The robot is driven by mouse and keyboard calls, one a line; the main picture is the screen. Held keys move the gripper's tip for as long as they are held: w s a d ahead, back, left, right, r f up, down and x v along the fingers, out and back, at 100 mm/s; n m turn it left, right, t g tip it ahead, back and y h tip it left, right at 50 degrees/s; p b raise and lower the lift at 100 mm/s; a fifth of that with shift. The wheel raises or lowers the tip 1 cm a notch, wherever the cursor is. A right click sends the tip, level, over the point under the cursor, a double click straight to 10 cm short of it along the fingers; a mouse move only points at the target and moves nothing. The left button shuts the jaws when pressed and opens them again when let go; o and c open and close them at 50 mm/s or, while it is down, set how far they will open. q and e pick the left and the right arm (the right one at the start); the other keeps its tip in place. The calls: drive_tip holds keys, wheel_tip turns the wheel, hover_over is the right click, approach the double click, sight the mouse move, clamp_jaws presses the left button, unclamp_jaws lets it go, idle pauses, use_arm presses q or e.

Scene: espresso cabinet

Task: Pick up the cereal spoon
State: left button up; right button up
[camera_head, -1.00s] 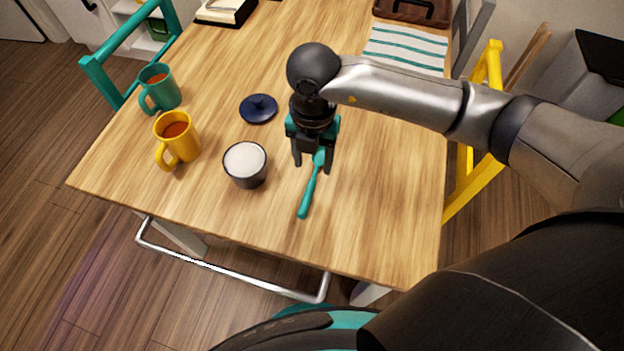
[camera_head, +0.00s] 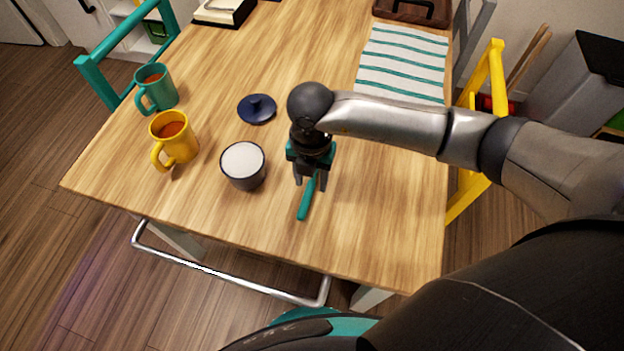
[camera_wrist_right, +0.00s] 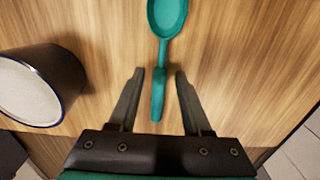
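The teal cereal spoon (camera_head: 305,205) lies on the wooden table near its front edge. In the head view its bowl is hidden behind my right gripper (camera_head: 311,184). My right gripper (camera_wrist_right: 155,75) is open there, with one finger on each side of the handle and a gap on both sides. It points down over the spoon and is empty. My left gripper is not in view.
A dark cup with white contents (camera_head: 243,166) stands just left of the spoon. A striped cloth (camera_head: 402,62) lies behind. The table right of the spoon is clear.

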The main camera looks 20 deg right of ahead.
sight(311, 183)
clamp_jaws()
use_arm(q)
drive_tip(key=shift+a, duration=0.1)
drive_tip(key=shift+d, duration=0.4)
use_arm(e)
drive_tip(key=shift+r, duration=0.1)
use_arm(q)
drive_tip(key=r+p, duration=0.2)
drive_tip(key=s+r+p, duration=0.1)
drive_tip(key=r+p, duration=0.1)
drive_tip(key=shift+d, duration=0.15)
use_arm(e)
wheel_tip(311, 183, up, 20)
